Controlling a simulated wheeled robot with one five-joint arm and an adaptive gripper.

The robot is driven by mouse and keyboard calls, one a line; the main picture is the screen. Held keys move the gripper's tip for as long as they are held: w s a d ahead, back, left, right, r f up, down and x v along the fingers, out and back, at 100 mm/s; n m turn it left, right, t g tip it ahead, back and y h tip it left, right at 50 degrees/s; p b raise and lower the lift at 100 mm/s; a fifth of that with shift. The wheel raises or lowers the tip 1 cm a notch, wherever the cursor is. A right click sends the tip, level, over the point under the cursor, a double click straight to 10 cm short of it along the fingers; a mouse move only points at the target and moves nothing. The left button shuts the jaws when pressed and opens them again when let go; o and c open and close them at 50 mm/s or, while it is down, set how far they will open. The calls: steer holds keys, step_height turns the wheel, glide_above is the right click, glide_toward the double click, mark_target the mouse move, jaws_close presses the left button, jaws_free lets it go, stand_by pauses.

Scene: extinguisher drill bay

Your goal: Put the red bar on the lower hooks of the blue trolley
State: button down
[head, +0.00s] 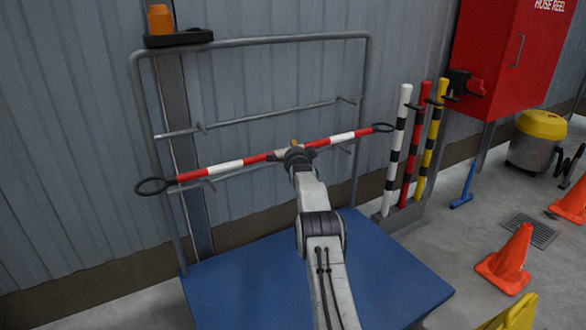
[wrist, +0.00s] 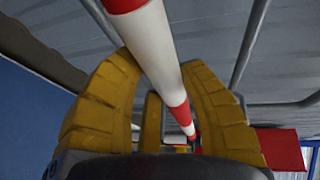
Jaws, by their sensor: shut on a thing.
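The red bar (head: 251,159), banded with white and with a black loop at each end, spans the grey frame of the blue trolley (head: 240,289). My gripper (head: 294,150) is shut on it near its middle. In the wrist view, my gripper's yellow fingers (wrist: 160,72) stand on either side of the bar (wrist: 158,45). The bar runs close along the lower rail (head: 240,173), whose hook (head: 211,186) shows just below it at left. I cannot tell whether the bar rests on the hooks. My arm hides the rail's middle.
An upper rail (head: 260,117) with hooks is empty. Striped posts (head: 415,140) stand right of the trolley, near a red cabinet (head: 500,60). Orange cones (head: 508,262) stand at right.

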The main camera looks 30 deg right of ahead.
steer(key=shift+f+b, duration=1.05)
steer(key=shift+f, duration=1.3)
steer(key=c, duration=0.8)
jaws_free()
steer(key=shift+s+a, duration=0.1)
steer(key=shift+p+v, duration=1.3)
steer(key=shift+v, duration=4.6)
